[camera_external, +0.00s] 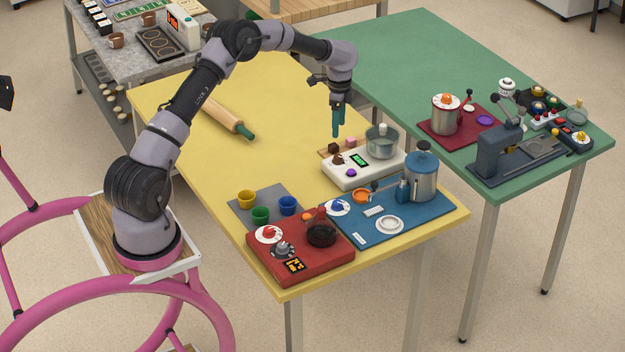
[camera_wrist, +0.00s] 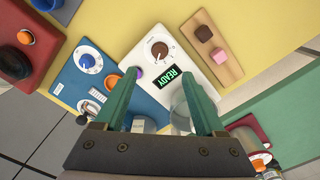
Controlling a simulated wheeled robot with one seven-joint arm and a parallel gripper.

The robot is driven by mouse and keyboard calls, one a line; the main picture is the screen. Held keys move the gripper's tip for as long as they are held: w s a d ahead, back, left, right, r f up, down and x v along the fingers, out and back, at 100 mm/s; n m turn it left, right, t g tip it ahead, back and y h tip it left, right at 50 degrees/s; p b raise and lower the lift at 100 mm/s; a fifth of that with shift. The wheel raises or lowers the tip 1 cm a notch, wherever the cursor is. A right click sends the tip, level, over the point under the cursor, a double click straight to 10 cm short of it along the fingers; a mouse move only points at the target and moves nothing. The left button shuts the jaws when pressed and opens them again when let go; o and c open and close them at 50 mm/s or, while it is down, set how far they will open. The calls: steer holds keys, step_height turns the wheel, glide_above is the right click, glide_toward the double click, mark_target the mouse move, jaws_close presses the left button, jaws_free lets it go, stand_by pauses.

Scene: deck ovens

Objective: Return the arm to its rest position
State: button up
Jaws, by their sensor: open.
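My gripper (camera_external: 338,119) hangs from the raised, bent arm above the yellow table (camera_external: 185,98), pointing down, with its green fingers over the area of the white device. In the wrist view my gripper (camera_wrist: 163,98) is open, with its two green fingers apart and nothing held between them. The white device (camera_external: 345,178) has a dial and a green screen, which reads READY in the wrist view (camera_wrist: 195,62). A glass pot (camera_external: 382,143) stands on it and is partly hidden by a finger in the wrist view.
A wooden board (camera_external: 325,152) with a brown and a pink cube lies behind the device. A blue station (camera_external: 385,222), a red station (camera_external: 300,258) and several coloured cups (camera_external: 262,214) stand near the front. A rolling pin (camera_external: 225,118) lies behind. The yellow table's left part is mostly clear.

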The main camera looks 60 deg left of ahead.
steer(key=shift+r, duration=0.1)
steer(key=s+d+r+n+t+y, duration=0.1)
steer(key=s+d+r, duration=0.35)
steer(key=r, duration=0.45)
steer(key=s+d+r+t+y, duration=0.1)
steer(key=s+d+r, duration=0.3)
steer(key=r, duration=0.6)
steer(key=s+d+r+n+t, duration=0.1)
steer(key=s+d+r, duration=0.2)
steer(key=s+r, duration=0.45)
steer(key=s+d+r+n+t, duration=0.1)
steer(key=s+d+r, duration=0.1)
steer(key=s+r, duration=0.3)
steer(key=s+d+r+t, duration=0.1)
steer(key=s+d+r, duration=0.15)
steer(key=s, duration=0.45)
steer(key=s+d+f+n+t, duration=0.1)
steer(key=s+n+t, duration=0.1)
steer(key=s, duration=1.4)
steer(key=shift+d+f, duration=0.3)
steer(key=shift+f, duration=0.05)
